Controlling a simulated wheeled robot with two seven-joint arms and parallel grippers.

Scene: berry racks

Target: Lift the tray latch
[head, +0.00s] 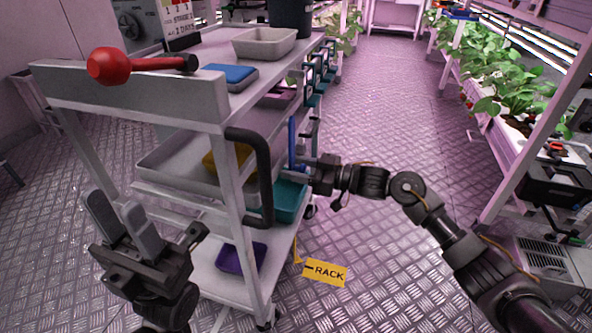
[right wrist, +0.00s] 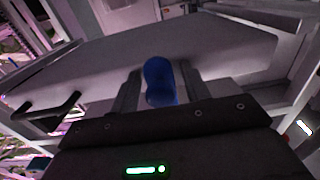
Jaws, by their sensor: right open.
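A blue upright bar, which looks like the tray latch (head: 292,140), stands at the right side of the cart. My right gripper (head: 298,169) is at the bar, reaching in from the right. In the right wrist view the rounded blue end of the latch (right wrist: 160,80) lies between the two fingers of the open right gripper (right wrist: 157,92). I cannot tell whether the fingers touch it. My left gripper (head: 121,217) is open and empty, in front of the cart at lower left. A grey tray (head: 180,173) sits on the cart's middle shelf.
The white cart (head: 140,100) has a black handle (head: 265,185) close to my right gripper. A red-knobbed tool (head: 140,65), a blue box (head: 230,74) and a grey bin (head: 264,42) are on top. Plant racks (head: 515,85) stand right.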

